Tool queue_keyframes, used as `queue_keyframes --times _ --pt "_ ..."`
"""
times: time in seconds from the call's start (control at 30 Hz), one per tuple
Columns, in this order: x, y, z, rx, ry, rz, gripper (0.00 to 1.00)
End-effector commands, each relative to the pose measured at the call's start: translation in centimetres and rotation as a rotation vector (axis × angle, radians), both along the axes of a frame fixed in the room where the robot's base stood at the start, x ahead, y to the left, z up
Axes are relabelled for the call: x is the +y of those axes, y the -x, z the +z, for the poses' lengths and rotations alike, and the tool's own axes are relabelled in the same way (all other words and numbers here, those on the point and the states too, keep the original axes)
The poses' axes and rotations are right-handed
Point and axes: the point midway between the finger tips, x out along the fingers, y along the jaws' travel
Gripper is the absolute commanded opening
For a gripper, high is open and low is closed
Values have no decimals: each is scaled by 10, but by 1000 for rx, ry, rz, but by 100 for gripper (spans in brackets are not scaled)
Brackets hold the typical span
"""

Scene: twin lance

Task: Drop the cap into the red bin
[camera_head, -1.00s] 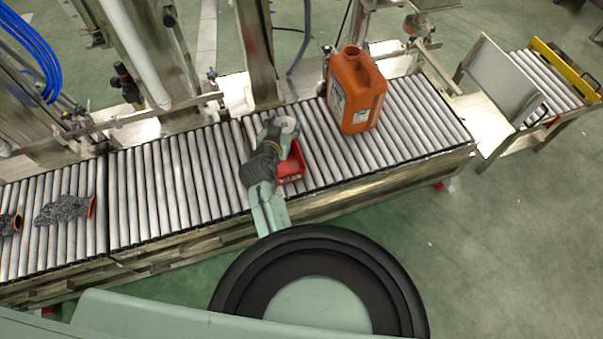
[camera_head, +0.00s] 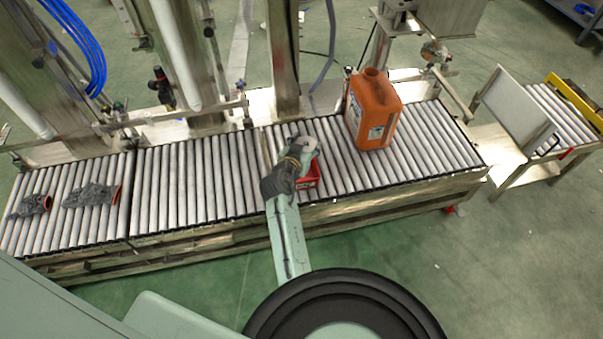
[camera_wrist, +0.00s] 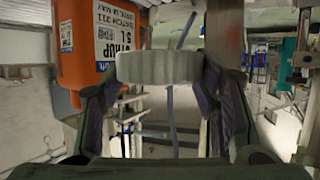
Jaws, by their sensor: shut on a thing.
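A pale grey round cap (camera_head: 308,144) is held by my gripper (camera_head: 300,148) above the roller conveyor. In the wrist view the cap (camera_wrist: 158,67) sits between the two dark fingers, which are shut on it. The red bin (camera_head: 311,181) stands on the rollers. In the head view it shows just below and right of the cap, partly hidden by my gripper. The height of the cap over the bin is hard to tell. The bin is not clearly visible in the wrist view.
A large orange jug (camera_head: 372,110) without a visible cap stands on the rollers right of the bin; it also shows in the wrist view (camera_wrist: 82,45). Steel posts (camera_head: 283,55) line the back. Rollers between gloves and bin are clear.

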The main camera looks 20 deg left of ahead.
Motion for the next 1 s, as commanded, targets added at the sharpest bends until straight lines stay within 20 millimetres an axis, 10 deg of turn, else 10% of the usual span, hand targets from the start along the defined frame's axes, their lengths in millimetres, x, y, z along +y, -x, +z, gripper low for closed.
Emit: queue_keyframes --times 0.6,0.63,1.0 --pt "0 0 -37 0 -1 0 38" --pt "0 0 -37 1 -1 0 58" --pt "0 0 -37 1 -1 0 79"
